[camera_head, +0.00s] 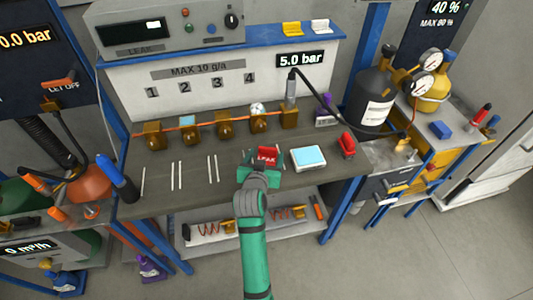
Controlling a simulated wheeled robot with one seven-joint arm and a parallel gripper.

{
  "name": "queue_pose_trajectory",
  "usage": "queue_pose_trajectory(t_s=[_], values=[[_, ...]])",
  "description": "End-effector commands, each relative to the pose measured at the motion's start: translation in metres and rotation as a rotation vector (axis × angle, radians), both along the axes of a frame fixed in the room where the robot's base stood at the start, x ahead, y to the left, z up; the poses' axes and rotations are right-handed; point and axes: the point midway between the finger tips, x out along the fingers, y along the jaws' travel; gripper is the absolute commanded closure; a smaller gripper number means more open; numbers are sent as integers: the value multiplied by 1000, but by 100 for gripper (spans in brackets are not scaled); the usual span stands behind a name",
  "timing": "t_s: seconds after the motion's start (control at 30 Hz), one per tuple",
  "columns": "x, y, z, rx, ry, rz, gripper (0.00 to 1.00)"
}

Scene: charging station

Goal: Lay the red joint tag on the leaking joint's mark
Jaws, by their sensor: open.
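The red joint tag (267,156), lettered LEAK, lies at the front middle of the grey bench. My gripper (263,161) is open, with its green fingers around or just above the tag; I cannot tell whether they touch it. A row of brass joints on a copper pipe runs behind, below the numbers 1 to 4. A white, bubbly clump (257,108) sits on the joint below number 4 (258,123). White stroke marks lie on the bench: one stroke (142,180), two (177,175), three (212,168). Further strokes beside the tag are partly hidden by my gripper.
A white tray with a light blue pad (308,157) and a red object (347,146) stand right of my gripper. A light blue piece (187,119) sits on the pipe. A dark cylinder (371,101) stands at right. Bare bench lies between the stroke marks.

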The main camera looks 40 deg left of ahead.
Motion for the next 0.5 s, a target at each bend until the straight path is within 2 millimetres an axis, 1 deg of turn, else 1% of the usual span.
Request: queue_pose_trajectory(t_s=[0.03, 0.2, 0.4, 0.5], values=[[-10, -4, 4, 5, 1, -1, 28], [-38, -19, 17, 3, 1, 0, 28], [-64, -32, 29, 2, 1, -1, 28], [-71, -36, 32, 0, 1, 0, 28]])
